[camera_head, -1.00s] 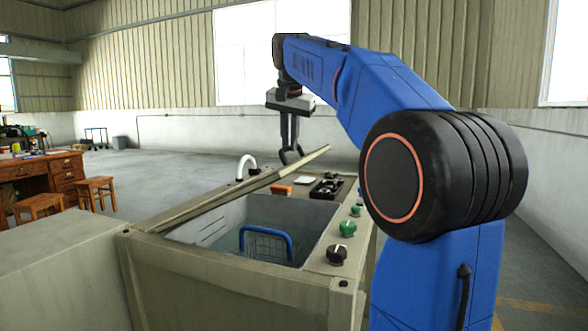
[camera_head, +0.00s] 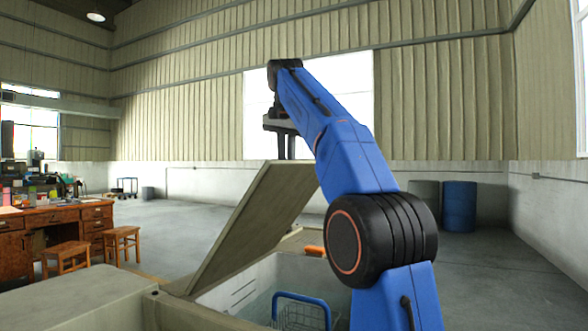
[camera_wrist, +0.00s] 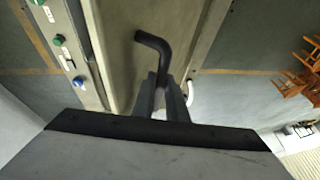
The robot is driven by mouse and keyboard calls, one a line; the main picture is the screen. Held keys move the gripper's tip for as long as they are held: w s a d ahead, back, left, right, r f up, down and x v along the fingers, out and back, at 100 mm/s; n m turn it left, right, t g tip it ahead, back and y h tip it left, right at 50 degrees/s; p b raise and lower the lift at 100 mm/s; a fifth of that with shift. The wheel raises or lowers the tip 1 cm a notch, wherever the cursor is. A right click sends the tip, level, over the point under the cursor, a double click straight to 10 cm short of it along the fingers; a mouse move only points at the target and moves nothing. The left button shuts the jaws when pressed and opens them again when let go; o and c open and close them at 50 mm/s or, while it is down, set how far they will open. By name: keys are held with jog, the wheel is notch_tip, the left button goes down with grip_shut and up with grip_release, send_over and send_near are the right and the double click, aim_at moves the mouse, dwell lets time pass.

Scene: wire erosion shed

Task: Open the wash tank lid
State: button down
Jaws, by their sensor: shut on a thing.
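The wash tank lid (camera_head: 256,216) is a beige panel, tilted up steeply along its left side, with the tank open beneath it. In the wrist view the lid (camera_wrist: 122,75) has a dark bent handle (camera_wrist: 155,42). My gripper (camera_head: 285,152) is at the lid's raised top edge, partly hidden behind the lid in the head view. In the wrist view my gripper (camera_wrist: 161,88) has its fingers closed around the end of the handle. The wash tank (camera_head: 238,284) holds a basket with a blue handle (camera_head: 302,297).
An orange item (camera_head: 314,251) lies on the tank's far rim, beside my arm. A wooden desk (camera_head: 50,225) and stools (camera_head: 122,243) stand left. Blue drum (camera_head: 459,206) stands back right. The floor behind is open.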

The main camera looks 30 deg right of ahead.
jog(key=shift+w+a, duration=0.35)
jog(key=shift+w, duration=0.15)
jog(key=c, duration=1.8)
grip_release()
jog(key=shift+w, duration=0.1)
jog(key=shift+o, duration=0.2)
jog(key=shift+r, duration=0.1)
jog(key=shift+v, duration=1.45)
jog(key=shift+s+a+r, duration=0.1)
jog(key=shift+s+a, duration=0.05)
jog(key=shift+s, duration=0.3)
jog(key=shift+s+a, duration=0.85)
jog(key=shift+s, duration=0.8)
jog(key=shift+s+a, duration=0.85)
jog(key=shift+s, duration=0.85)
jog(key=shift+s+a, duration=0.85)
jog(key=shift+s, duration=0.8)
